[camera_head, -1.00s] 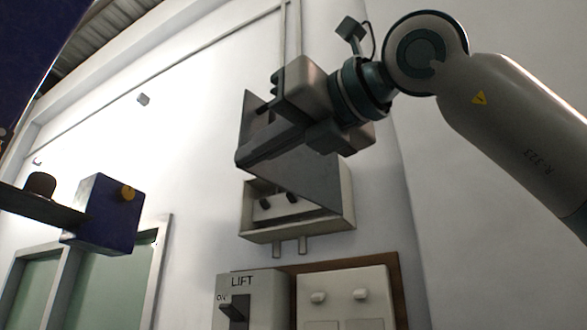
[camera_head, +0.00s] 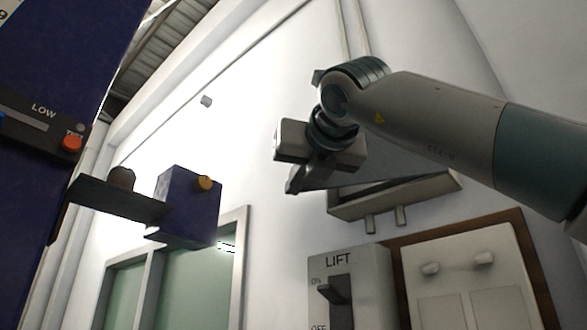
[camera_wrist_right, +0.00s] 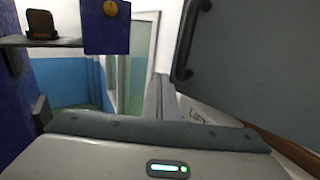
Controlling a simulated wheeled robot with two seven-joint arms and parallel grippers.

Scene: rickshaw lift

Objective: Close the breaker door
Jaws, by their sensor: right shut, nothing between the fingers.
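The breaker box (camera_head: 400,200) is a pale box on the wall above the LIFT switch panel. Its grey door (camera_head: 395,171) stands partly open, with a dark gap between it and the box's lower rim. My arm hides much of the door and the box's upper part. My right gripper (camera_head: 293,184) is shut and empty, at the left end of the door; I cannot tell whether it touches it. In the right wrist view the door is a large grey panel (camera_wrist_right: 255,65) with a dark handle (camera_wrist_right: 186,42) on its near edge. My left gripper is out of view.
The LIFT switch panel (camera_head: 372,290) and a panel with two knobs (camera_head: 465,295) are below the box. A blue box with a yellow knob (camera_head: 187,210) and a blue cabinet (camera_head: 60,60) are at the left. A green-paned window (camera_head: 190,280) is behind them.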

